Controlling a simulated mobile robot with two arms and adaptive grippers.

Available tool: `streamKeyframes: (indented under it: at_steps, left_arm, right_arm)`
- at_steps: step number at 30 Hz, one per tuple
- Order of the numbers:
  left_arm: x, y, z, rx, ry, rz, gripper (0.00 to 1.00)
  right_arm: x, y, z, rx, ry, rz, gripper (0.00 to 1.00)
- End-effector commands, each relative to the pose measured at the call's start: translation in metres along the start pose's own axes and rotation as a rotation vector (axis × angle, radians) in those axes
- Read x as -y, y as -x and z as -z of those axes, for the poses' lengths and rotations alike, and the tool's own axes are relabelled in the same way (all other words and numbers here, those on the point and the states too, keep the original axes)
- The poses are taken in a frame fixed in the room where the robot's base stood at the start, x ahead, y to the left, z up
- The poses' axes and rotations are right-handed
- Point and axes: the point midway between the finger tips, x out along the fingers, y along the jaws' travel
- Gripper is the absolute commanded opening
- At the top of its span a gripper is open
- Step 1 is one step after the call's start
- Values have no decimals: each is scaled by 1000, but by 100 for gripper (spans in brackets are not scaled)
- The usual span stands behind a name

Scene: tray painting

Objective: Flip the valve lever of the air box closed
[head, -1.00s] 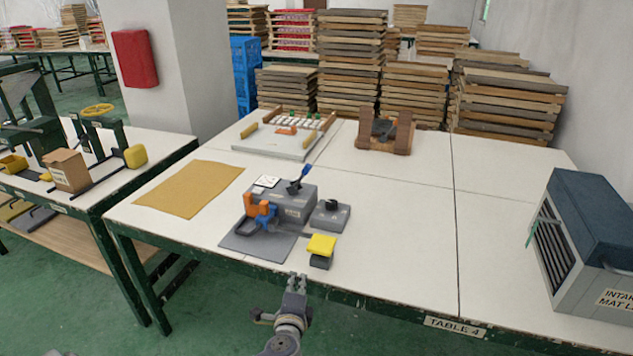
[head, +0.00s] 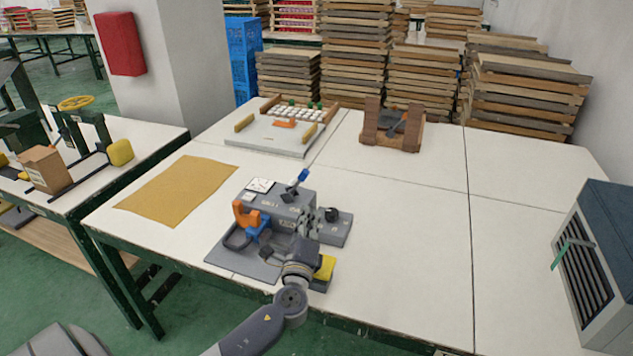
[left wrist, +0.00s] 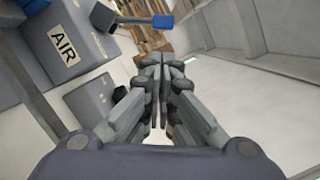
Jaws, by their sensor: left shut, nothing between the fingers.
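The grey air box (head: 275,207) stands near the front of the table, with a gauge panel on top. Its valve lever (head: 299,180), dark with a blue tip, sticks up and leans to the right. In the left wrist view the box's "AIR" label (left wrist: 63,47) is at the upper left, and the lever (left wrist: 163,21) shows its blue end near the top. My left gripper (head: 311,217) is in front of the box's right part, below the lever. In the wrist view its fingers (left wrist: 162,66) are together and empty, apart from the lever. My right gripper is not in view.
A smaller grey block with a black knob (head: 334,215) stands right of the air box. An orange and blue tool (head: 243,214) and a yellow pad (head: 326,267) are close by. A brown sheet (head: 178,190) lies left. The table's right middle is clear.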

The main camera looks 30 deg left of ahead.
Motion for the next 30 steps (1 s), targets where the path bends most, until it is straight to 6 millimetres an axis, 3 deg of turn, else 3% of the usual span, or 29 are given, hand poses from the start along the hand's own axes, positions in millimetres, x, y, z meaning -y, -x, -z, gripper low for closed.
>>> streamKeyframes:
  at_steps: [14,30]
  left_arm:
    - [1,-4,0,-1,-3,2,0]
    - [1,-81,0,0,-4,2,0]
  right_arm:
    - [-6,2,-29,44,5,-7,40]
    - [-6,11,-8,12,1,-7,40]
